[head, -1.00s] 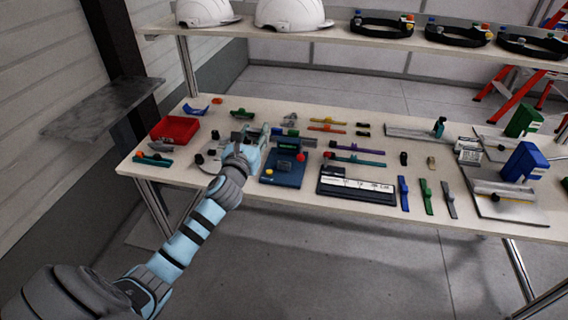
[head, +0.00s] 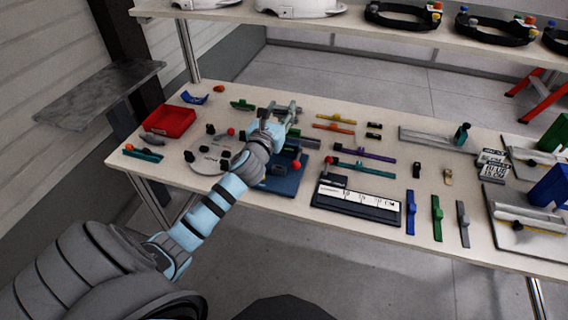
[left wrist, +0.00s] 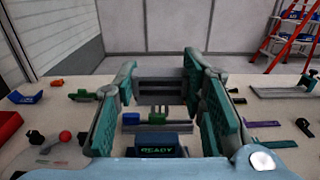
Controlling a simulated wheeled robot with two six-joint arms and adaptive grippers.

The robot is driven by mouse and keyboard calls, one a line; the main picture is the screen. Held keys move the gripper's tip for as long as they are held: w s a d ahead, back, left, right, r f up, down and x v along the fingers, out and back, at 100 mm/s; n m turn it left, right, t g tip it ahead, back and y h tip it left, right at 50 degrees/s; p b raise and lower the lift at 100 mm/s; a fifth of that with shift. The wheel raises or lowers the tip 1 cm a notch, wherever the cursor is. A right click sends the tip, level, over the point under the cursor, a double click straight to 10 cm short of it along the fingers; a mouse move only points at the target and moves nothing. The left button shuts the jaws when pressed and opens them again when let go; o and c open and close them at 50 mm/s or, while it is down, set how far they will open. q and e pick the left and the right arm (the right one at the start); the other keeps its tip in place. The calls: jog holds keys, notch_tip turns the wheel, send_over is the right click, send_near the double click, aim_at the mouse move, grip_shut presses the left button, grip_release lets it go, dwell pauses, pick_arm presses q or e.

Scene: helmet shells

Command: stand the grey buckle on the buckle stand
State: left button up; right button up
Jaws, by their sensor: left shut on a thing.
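My left gripper (head: 281,110) is above the table, behind the blue device. In the left wrist view its two green-padded fingers (left wrist: 163,90) stand well apart, with a grey piece (left wrist: 160,84) spanning the space between them. This looks like the grey buckle, held across its width. In the head view the fingers and wrist mostly hide it. Beneath is a blue device (head: 277,185) with a red knob; its READY display (left wrist: 157,152) shows in the left wrist view. I cannot tell for sure which thing is the buckle stand. My right gripper is not in view.
A round pale plate (head: 198,163) with dark and red knobs lies left of my gripper, near a red bin (head: 169,121). Coloured strips and a black-framed panel (head: 357,203) lie to the right. A shelf (head: 330,22) with helmets runs above the table's back.

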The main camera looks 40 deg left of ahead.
pick_arm(q)
jog(key=shift+s+a+r, duration=0.1)
jog(key=shift+s+r, duration=0.05)
jog(key=shift+s, duration=0.25)
jog(key=shift+s+a+r, duration=0.1)
jog(key=shift+s+r, duration=0.05)
jog(key=shift+s, duration=0.25)
jog(key=b, duration=0.6)
send_over(278, 169)
notch_tip(278, 169, down, 11)
jog(key=shift+w+r, duration=0.2)
jog(key=shift+w, duration=0.05)
notch_tip(278, 169, down, 10)
jog(key=b, duration=0.7)
jog(key=shift+s+r+b, duration=0.15)
jog(key=shift+b, duration=0.15)
jog(key=shift+c, duration=0.8)
jog(key=shift+r, duration=0.1)
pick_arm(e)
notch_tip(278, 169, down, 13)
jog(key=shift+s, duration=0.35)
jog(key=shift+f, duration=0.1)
pick_arm(q)
jog(key=o, duration=1.1)
jog(key=shift+o, duration=0.2)
